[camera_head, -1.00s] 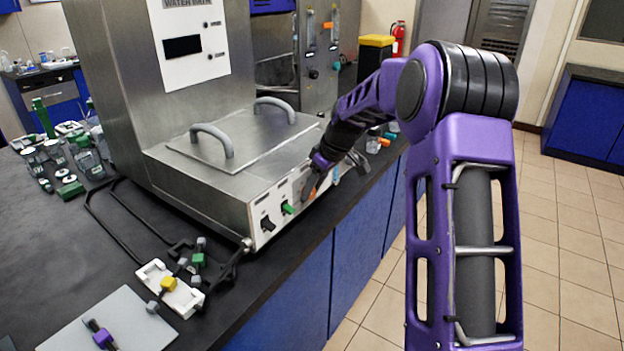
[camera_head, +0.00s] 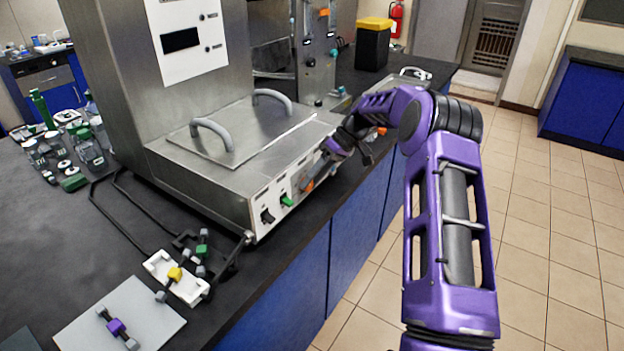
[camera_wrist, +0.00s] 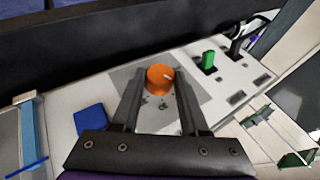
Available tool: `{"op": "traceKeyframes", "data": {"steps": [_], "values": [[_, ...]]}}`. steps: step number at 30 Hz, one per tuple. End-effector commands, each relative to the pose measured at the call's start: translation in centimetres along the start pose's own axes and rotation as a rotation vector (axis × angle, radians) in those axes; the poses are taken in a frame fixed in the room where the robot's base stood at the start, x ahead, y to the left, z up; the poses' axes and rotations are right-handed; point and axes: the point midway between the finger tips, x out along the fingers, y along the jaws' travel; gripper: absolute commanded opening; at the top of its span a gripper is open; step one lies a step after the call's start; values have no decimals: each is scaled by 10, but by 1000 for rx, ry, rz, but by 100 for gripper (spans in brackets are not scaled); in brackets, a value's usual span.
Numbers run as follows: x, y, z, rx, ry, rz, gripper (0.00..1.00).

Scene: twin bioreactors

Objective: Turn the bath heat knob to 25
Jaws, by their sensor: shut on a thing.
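The orange heat knob (camera_wrist: 160,77) sits on a grey square plate on the front panel of the water bath (camera_head: 215,195). Its pale mark points to the right and slightly up in the wrist view. My gripper (camera_wrist: 160,80) is shut on the knob, with one dark finger on each side. In the head view my gripper (camera_head: 312,182) is at the bath's front panel, and the knob is mostly hidden there. The scale numbers around the knob cannot be read.
A green switch (camera_wrist: 208,61) and a black switch (camera_wrist: 236,42) stand beside the knob. A blue piece (camera_wrist: 90,118) is on the panel's other side. A white rack (camera_head: 178,278) lies near the bath on the dark bench. The floor to the right is clear.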

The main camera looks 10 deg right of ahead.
Motion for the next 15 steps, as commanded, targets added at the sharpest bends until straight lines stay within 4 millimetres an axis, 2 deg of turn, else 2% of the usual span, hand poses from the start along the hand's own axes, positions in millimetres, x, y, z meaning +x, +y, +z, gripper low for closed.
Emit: {"op": "traceKeyframes", "data": {"steps": [10,11,15], "values": [[0,0,0,2,1,-2,0],[0,0,0,2,1,-2,48],[0,0,0,2,1,-1,73]]}}
